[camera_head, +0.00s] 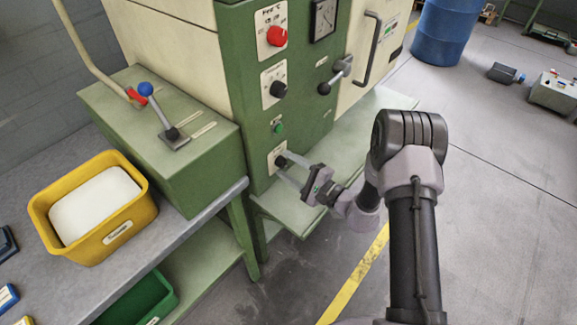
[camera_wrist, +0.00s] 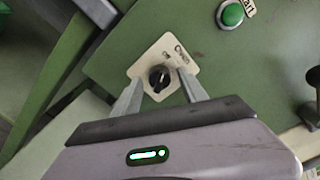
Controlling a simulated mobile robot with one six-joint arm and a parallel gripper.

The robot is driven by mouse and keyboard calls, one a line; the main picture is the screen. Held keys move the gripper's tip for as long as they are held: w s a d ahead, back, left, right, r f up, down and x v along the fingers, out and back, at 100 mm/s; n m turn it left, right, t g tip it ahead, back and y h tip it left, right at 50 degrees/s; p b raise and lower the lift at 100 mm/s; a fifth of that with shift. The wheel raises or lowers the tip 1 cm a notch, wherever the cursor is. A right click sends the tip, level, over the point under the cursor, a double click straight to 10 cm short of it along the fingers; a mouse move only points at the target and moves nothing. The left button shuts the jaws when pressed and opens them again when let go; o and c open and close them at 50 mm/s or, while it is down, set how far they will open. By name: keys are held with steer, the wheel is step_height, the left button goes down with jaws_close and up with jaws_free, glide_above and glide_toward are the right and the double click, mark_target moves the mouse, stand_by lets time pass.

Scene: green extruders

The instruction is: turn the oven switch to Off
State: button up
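The oven switch (camera_wrist: 159,78) is a small black rotary knob on a cream label plate (camera_wrist: 147,66) on the green oven panel. In the head view the switch (camera_head: 281,161) sits low on the panel, below a green button. My gripper (camera_wrist: 156,92) is in front of it with its two grey fingers apart, one on each side of the knob. In the head view my gripper (camera_head: 284,169) reaches the plate from the right. I cannot tell whether the fingers touch the knob.
A green button (camera_wrist: 232,14) is near the switch. Above are a black knob (camera_head: 278,89), a red knob (camera_head: 277,36) and a door handle (camera_head: 338,76). A green box with a blue-tipped lever (camera_head: 146,89) and a yellow bin (camera_head: 146,211) stand left.

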steer(key=p+v, duration=0.4)
steer(key=v, duration=1.3)
steer(key=shift+s+d, duration=0.15)
